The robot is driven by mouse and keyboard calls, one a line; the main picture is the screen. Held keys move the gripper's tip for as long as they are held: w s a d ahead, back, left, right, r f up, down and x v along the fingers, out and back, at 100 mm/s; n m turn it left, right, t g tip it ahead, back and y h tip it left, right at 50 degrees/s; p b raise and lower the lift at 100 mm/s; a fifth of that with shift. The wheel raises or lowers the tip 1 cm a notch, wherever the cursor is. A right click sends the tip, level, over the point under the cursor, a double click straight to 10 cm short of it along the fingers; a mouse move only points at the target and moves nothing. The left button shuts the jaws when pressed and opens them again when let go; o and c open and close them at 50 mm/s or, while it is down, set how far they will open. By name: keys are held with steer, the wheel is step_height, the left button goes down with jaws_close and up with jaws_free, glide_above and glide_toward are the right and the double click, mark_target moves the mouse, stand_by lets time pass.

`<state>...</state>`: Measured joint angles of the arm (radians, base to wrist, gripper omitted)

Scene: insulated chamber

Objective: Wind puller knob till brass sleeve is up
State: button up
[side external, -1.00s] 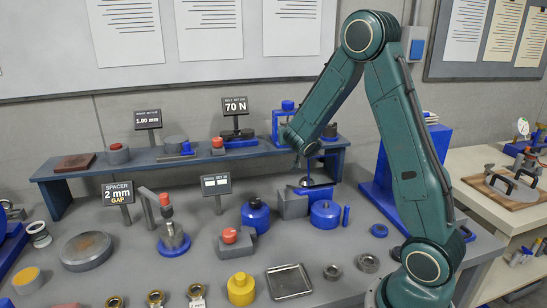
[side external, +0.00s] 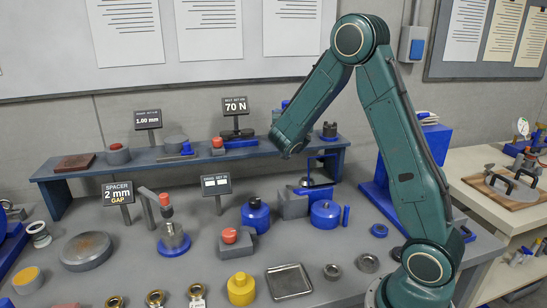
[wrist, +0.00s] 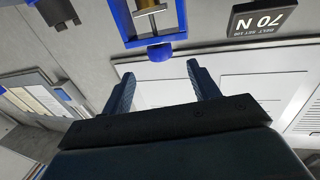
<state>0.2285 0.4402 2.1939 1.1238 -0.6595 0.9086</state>
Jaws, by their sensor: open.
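The puller shows at the top of the wrist view as a blue frame (wrist: 124,22) with a brass-coloured part (wrist: 150,6) inside it. Its round blue knob (wrist: 160,52) sticks out from the frame towards my gripper. My gripper (wrist: 158,70) is open and empty, with its two blue fingers apart. The knob appears roughly in line with the gap between the fingertips, and I see no contact. In the side view the puller on the back shelf is mostly hidden behind my forearm, with only a bit of blue (side external: 285,103) showing. My fingers are hidden there too.
The 70 N sign (side external: 235,106) stands left of the puller; it also shows in the wrist view (wrist: 262,17). A black and blue fixture (side external: 329,131) stands to its right on the shelf (side external: 110,172). Several fixtures crowd the bench below. Wall boards are behind.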

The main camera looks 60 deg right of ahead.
mark_target(287, 103)
steer(key=x, duration=1.1)
steer(key=shift+w+d+r, duration=0.1)
steer(key=shift+w+d, duration=0.15)
steer(key=shift+d, duration=0.05)
steer(key=c, duration=1)
